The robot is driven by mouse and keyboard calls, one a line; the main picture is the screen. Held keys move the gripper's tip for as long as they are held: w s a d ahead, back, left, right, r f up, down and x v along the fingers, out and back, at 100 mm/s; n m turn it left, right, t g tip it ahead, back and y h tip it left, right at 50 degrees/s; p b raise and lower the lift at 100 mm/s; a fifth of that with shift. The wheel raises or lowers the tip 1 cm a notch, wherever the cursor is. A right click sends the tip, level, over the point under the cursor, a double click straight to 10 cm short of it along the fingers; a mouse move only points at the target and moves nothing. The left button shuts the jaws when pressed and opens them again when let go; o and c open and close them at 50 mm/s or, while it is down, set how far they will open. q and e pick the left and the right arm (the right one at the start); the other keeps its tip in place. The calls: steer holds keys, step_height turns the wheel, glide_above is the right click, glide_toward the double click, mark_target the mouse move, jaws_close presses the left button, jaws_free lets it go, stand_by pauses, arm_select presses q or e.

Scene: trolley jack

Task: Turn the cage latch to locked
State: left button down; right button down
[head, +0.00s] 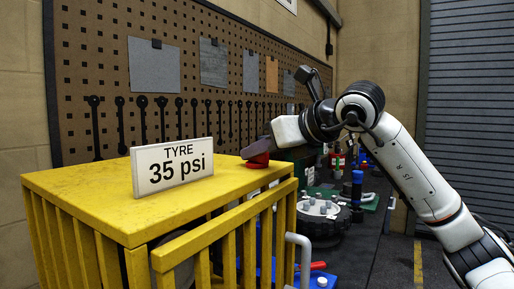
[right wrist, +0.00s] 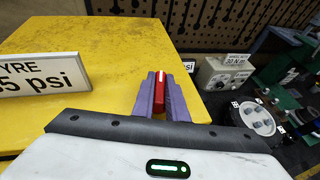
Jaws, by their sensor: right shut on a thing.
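The yellow cage (head: 95,195) stands at the left of the head view, with a flat top and slatted sides. The red cage latch (head: 257,163) sits on its top near the right corner. In the right wrist view the latch handle (right wrist: 160,90) is a red bar with a pale stripe, upright in the picture between two purple fingers. My right gripper (head: 258,149) reaches in from the right and is shut on this handle. Its fingers (right wrist: 158,97) hide the handle's sides and lower part. My left gripper is out of view.
A white "TYRE 35 psi" sign (head: 172,166) stands on the cage top, left of my gripper. A wheel (head: 318,215) lies on the dark bench to the right, near a blue post (head: 357,188). A tool pegboard (head: 110,95) stands behind the cage.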

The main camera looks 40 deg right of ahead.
steer(key=shift+a+r+m+h, duration=0.1)
steer(key=shift+m+h, duration=0.35)
steer(key=shift+h, duration=0.15)
steer(key=shift+a+r+m+h, duration=0.1)
steer(key=shift+m+h, duration=0.35)
steer(key=shift+h, duration=0.15)
steer(key=m+h, duration=0.2)
steer(key=h, duration=0.1)
steer(key=shift+m+p, duration=0.35)
steer(key=shift+m, duration=0.05)
steer(key=m+g+h, duration=0.2)
steer(key=m+h, duration=0.1)
steer(key=shift+d+h, duration=0.2)
steer(key=shift+h, duration=0.1)
steer(key=shift+f+m+g+h, duration=0.1)
steer(key=shift+m+g+h, duration=0.7)
steer(key=shift+m, duration=0.5)
steer(key=shift+h, duration=0.3)
steer(key=shift+f, duration=0.1)
steer(key=c, duration=1.8)
jaws_free()
steer(key=shift+o, duration=0.2)
